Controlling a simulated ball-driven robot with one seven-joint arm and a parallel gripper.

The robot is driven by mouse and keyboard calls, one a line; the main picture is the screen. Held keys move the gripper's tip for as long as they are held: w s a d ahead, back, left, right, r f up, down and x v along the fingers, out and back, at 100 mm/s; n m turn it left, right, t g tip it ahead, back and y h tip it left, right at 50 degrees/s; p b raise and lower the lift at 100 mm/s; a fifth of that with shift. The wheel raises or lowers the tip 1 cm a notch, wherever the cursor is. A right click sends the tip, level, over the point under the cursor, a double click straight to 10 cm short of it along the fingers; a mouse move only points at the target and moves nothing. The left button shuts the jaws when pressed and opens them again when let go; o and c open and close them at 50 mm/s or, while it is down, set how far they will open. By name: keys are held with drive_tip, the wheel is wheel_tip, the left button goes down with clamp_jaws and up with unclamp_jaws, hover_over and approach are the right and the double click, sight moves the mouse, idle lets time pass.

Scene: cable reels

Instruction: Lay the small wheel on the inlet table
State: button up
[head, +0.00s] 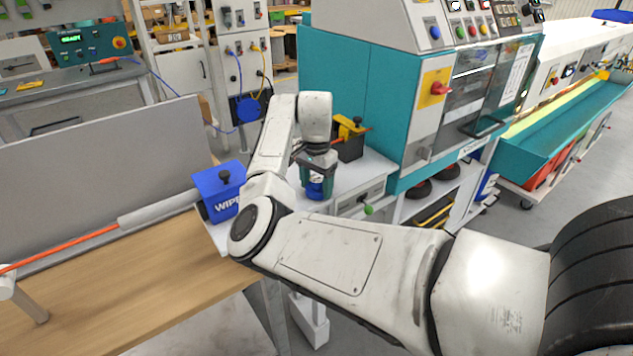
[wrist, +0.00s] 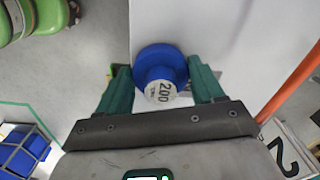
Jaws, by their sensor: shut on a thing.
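The small wheel is blue with a white hub marked 200. It sits between the green fingers of my gripper in the wrist view (wrist: 148,53), and its lower part shows under the fingers in the head view (head: 315,191). My gripper (wrist: 160,80) is shut on it; in the head view the gripper (head: 318,178) points down at the pale inlet table (head: 365,175), near its front edge. In the wrist view the white table top (wrist: 225,30) lies beyond the wheel, which overlaps its edge. I cannot tell whether the wheel touches the table.
A blue wiper box (head: 219,190) stands left of my gripper. A black and yellow device (head: 350,138) is behind it on the table. The teal machine (head: 375,95) rises at the right. An orange cable (head: 60,249) runs into a grey tube at the left.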

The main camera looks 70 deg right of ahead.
sight(316, 180)
drive_tip(key=shift+f, duration=0.15)
drive_tip(key=o, duration=1.1)
drive_tip(key=shift+c, duration=0.2)
wheel_tip(316, 180, up, 12)
drive_tip(key=b, duration=0.1)
